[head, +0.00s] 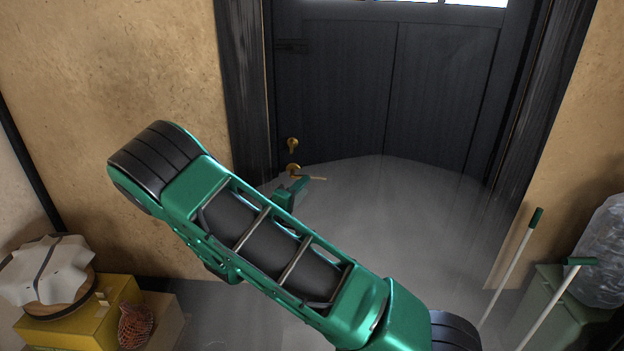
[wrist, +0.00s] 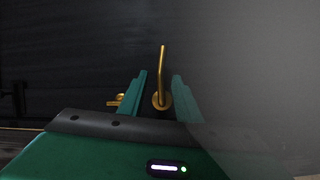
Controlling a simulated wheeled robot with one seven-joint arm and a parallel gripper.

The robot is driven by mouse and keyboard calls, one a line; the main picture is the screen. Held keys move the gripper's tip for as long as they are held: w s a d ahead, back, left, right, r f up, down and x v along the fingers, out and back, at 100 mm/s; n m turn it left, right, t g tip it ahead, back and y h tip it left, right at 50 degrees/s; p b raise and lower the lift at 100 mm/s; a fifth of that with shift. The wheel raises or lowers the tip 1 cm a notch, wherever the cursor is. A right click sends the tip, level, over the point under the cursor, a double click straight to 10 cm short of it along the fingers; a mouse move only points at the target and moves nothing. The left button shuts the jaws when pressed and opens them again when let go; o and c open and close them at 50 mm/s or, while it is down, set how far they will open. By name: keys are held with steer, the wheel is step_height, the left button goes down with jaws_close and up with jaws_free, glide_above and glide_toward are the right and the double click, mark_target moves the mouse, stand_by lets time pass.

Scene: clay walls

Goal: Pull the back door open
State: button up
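The back door (head: 390,90) is a dark panelled door in a dark frame, at the top middle of the head view. It looks shut, but its lower edge is hard to read. Its brass lever handle (head: 293,168) is low on the left side, below a small brass knob or lock (head: 292,143). My gripper (head: 303,184) is at the handle, partly behind my arm. In the wrist view, my gripper (wrist: 160,90) is open, and the brass lever (wrist: 163,70) stands between its two green fingers, with a gap on each side. The other brass fitting (wrist: 117,99) lies outside the left finger.
Grey floor before the door is clear.

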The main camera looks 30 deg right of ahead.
mark_target(312, 178)
steer(key=x, duration=0.8)
